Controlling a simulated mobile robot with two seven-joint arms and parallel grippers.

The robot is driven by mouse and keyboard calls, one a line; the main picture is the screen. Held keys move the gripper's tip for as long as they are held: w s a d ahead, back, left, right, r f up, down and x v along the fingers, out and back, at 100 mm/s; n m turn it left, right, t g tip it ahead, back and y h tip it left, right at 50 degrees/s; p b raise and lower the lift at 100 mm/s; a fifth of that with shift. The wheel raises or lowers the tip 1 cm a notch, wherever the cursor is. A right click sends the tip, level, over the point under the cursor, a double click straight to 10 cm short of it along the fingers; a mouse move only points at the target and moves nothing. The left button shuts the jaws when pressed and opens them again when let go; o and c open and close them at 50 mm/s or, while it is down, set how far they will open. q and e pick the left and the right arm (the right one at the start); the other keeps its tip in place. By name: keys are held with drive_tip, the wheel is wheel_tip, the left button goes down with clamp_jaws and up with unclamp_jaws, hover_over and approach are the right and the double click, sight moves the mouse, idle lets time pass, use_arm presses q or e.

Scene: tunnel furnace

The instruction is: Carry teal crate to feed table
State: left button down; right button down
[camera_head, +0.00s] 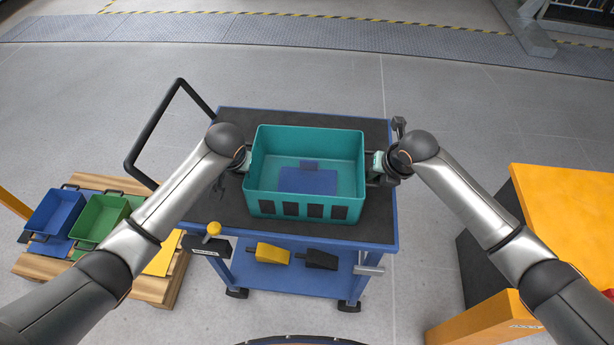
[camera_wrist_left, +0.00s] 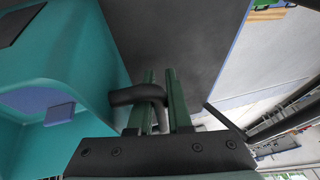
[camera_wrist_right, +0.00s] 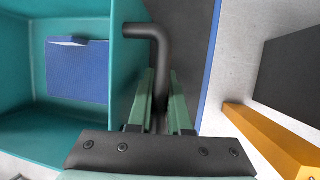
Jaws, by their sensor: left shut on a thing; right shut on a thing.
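The teal crate (camera_head: 307,205) is on the black top of a blue cart (camera_head: 225,205), with a blue piece (camera_head: 308,180) lying inside it. It has a black handle on each short side. My left gripper (camera_head: 240,160) is shut on the crate's left handle; in the left wrist view its fingers (camera_wrist_left: 160,105) close around the black bar (camera_wrist_left: 135,96). My right gripper (camera_head: 377,165) is shut on the right handle; in the right wrist view the fingers (camera_wrist_right: 162,100) straddle the black bar (camera_wrist_right: 158,45). I cannot tell whether the crate touches the cart top. I cannot identify the feed table.
A pallet (camera_head: 160,288) at the left holds blue (camera_head: 58,212) and green (camera_head: 100,218) crates. A yellow-orange block-like unit (camera_head: 570,215) stands at the right. The cart's push handle (camera_head: 152,115) rises at its left. The floor behind the cart is clear.

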use_arm(q)
drive_tip(key=shift+r, duration=0.25)
use_arm(e)
drive_tip(key=shift+w+r, duration=0.1)
drive_tip(key=shift+r, duration=0.2)
